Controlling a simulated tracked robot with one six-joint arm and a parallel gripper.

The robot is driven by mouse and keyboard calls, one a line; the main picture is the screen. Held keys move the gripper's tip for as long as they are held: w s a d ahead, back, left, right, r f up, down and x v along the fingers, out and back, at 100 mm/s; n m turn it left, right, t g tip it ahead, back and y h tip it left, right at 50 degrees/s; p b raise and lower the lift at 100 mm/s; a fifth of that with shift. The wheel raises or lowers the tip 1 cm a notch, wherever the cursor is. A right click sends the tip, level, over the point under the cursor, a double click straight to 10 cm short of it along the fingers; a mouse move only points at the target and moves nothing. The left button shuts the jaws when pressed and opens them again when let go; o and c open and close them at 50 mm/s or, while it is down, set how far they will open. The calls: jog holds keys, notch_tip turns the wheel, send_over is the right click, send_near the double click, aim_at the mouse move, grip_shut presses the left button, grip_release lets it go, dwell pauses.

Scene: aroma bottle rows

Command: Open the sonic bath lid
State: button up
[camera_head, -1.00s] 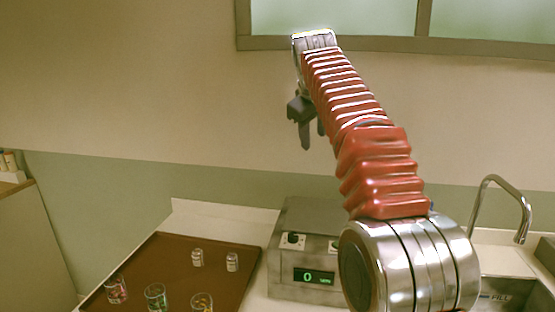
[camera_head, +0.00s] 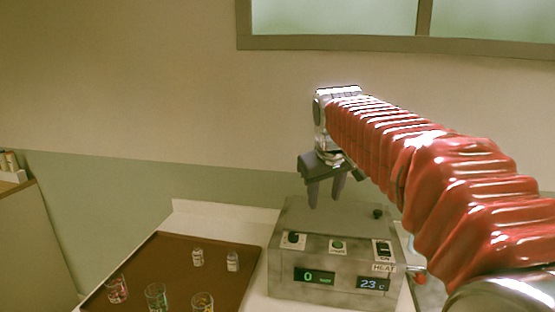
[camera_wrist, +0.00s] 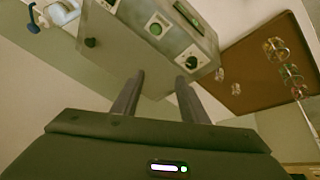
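The sonic bath (camera_head: 335,262) is a grey box with two lit displays and several controls on its front. Its flat lid (camera_head: 300,212) looks closed, with a small dark knob (camera_head: 377,213) near the right side. The knob also shows in the wrist view (camera_wrist: 90,42), upper left of the fingers. My gripper (camera_head: 325,196) points down over the back of the lid, left of the knob. In the wrist view my gripper (camera_wrist: 160,80) is open, with nothing between its fingers. I cannot tell how high the tips are above the lid.
A brown tray (camera_head: 215,265) with several small glass bottles stands left of the bath. A red-tipped fitting (camera_head: 418,273) sticks out at the bath's right side. The wall (camera_head: 150,90) rises behind the counter. My red arm hides the right side of the counter.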

jog(key=s+d+f+m, duration=0.1)
jog(key=s+f, duration=0.4)
jog(key=s, duration=0.5)
jog(key=s+d+f+m, duration=0.1)
jog(key=s+f, duration=0.4)
jog(key=s, duration=0.5)
jog(key=s+d+f+m, duration=0.2)
jog(key=s+f, duration=0.3)
jog(key=s, duration=0.6)
jog(key=shift+d+f, duration=0.2)
jog(key=shift+d, duration=0.1)
